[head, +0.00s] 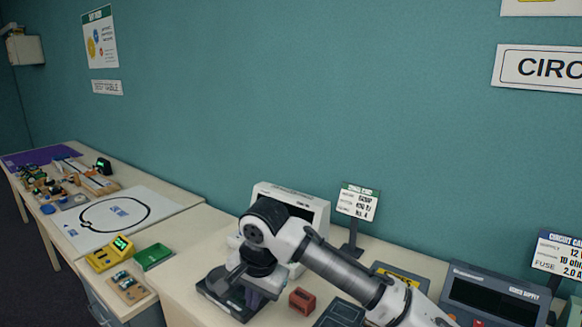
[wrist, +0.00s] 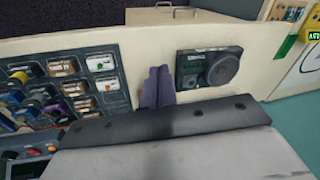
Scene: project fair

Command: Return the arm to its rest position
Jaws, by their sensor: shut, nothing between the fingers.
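My arm (head: 340,268) reaches in from the lower right in the head view, white with dark joints, and bends down over the bench. My gripper (head: 252,298) points down just above the bench, close to a dark flat device (head: 215,292), partly hidden behind my own wrist. In the wrist view my gripper's purple-grey fingers (wrist: 158,88) are together with nothing held. The dark device with a round plate (wrist: 222,68) lies to their right, apart from them in the picture.
A white instrument (head: 318,208) stands behind my arm. A small red block (head: 302,300), a sign stand (head: 357,204) and a power supply (head: 495,297) are to the right. A green tray (head: 153,256) and yellow meter (head: 110,253) lie left. Component bins (wrist: 70,88) fill the wrist view's left.

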